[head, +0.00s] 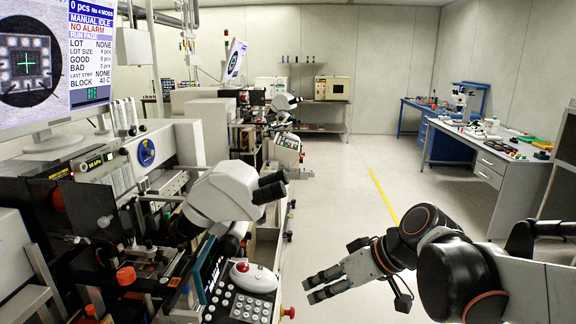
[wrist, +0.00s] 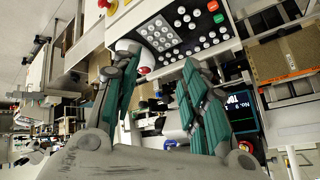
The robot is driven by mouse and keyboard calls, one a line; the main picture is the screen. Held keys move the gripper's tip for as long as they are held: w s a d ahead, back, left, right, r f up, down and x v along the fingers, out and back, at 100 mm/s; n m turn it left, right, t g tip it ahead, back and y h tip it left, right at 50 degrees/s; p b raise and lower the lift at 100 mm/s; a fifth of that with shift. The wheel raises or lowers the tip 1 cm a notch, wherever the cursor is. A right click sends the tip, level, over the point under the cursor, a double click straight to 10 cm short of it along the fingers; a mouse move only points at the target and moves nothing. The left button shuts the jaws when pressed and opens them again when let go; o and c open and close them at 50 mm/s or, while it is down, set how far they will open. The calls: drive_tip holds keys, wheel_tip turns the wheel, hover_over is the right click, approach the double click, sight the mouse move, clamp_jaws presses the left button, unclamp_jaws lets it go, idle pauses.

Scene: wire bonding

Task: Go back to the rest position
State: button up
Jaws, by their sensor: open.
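My gripper (head: 318,286) is at the lower middle of the head view, to the right of the machine's control panel and over the aisle. Its two fingers are apart, with nothing held between them. In the wrist view my gripper (wrist: 158,70) also shows open and empty, with the keypad panel (wrist: 175,35) beyond the fingertips. My arm comes in from the lower right of the head view.
The wire bonder has a microscope head (head: 222,190), a keypad panel (head: 240,303) and a monitor (head: 40,65) at left. Workbenches (head: 500,165) stand at right. The grey floor (head: 340,190) with a yellow line (head: 383,195) is clear between them.

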drive_tip(key=s+d+f+m+t+h, duration=0.1)
drive_tip(key=s+d+m+h, duration=0.5)
drive_tip(key=s+d, duration=0.6)
drive_tip(key=shift+s+d+f+m+t+h, duration=0.15)
drive_tip(key=shift+s+f+m+t+h, duration=0.2)
drive_tip(key=shift+t+h, duration=0.4)
idle(0.8)
drive_tip(key=shift+c, duration=0.8)
